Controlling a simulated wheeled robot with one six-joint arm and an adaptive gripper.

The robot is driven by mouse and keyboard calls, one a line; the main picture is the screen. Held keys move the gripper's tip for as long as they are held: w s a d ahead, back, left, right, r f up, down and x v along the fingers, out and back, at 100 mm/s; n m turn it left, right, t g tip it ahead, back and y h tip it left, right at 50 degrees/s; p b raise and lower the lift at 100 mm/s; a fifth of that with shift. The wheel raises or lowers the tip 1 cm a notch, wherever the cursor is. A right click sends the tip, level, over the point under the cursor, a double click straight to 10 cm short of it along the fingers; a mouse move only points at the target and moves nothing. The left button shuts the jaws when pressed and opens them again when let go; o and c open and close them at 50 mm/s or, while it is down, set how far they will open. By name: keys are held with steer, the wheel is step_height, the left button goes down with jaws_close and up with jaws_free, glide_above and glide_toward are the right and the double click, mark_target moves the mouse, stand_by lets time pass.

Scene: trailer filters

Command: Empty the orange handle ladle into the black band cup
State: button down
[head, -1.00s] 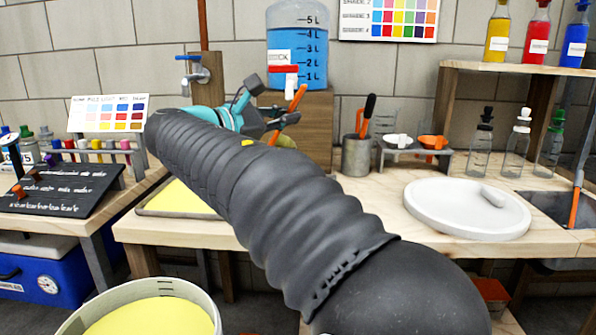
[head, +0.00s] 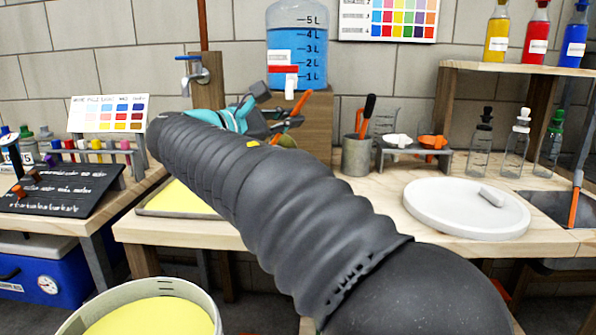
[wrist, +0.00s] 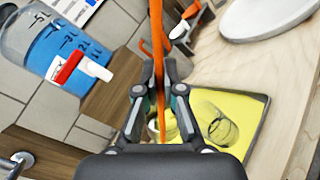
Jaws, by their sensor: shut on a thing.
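My gripper (wrist: 155,100) is shut on the orange handle (wrist: 157,35) of the ladle, which runs between its fingers in the wrist view. In the head view my gripper (head: 268,118) is at the far end of my arm, with part of the orange handle (head: 292,112) showing beside it. The ladle's bowl cannot be made out. In the wrist view a clear glass vessel (wrist: 218,126) is on the yellow-bottomed tray (wrist: 245,103), and another is partly hidden behind the gripper. I cannot tell which is the black band cup; no black band is clear.
A blue-filled water tank (head: 297,50) with a red-and-white tap stands on a wooden block behind my gripper. A metal pot (head: 357,155) holding tools and a round white plate (head: 466,208) are to the right. A wall tap (head: 193,70) is at the left.

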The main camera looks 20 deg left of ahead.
steer(key=shift+s+d+f+m+b, duration=0.3)
steer(key=shift+s+d+f+m, duration=0.1)
steer(key=shift+d+m, duration=0.25)
stand_by(0.8)
